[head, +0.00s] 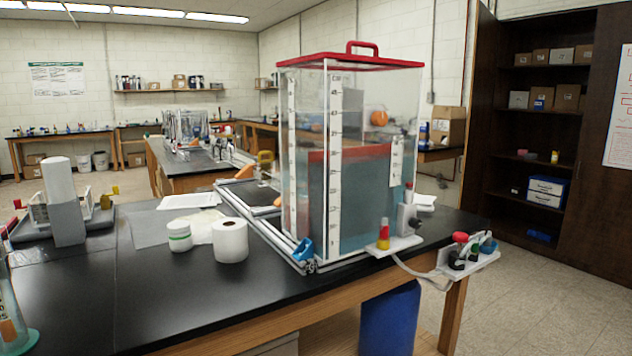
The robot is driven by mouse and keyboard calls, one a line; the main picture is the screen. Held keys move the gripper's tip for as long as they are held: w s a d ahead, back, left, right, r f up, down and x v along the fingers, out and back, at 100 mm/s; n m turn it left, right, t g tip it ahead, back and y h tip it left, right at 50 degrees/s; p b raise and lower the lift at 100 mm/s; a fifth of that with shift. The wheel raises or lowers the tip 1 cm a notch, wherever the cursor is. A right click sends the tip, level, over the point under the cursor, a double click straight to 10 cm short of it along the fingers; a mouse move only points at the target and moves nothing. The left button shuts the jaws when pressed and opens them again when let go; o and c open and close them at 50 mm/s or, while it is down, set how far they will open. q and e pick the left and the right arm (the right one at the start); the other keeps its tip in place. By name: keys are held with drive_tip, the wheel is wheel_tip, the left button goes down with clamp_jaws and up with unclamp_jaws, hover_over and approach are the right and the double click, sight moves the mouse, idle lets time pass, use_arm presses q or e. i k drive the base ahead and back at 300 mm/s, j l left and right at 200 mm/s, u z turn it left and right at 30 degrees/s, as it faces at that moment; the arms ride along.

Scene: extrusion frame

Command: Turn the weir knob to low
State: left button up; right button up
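A clear rectangular tank (362,178) with a red lid stands on the black bench, partly filled with blue-green water. An orange round knob (379,118) shows at the tank's upper right. A blue knob or clamp (303,250) sits low at its front left corner, on the metal extrusion frame (262,222). I cannot tell which of these is the weir knob, and no low mark is readable. Neither of my grippers is in view.
A side shelf (470,262) with small coloured bottles juts from the right edge. The front left bench top is mostly clear.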

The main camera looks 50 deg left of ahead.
sight(378, 117)
drive_tip(key=u, duration=1.4)
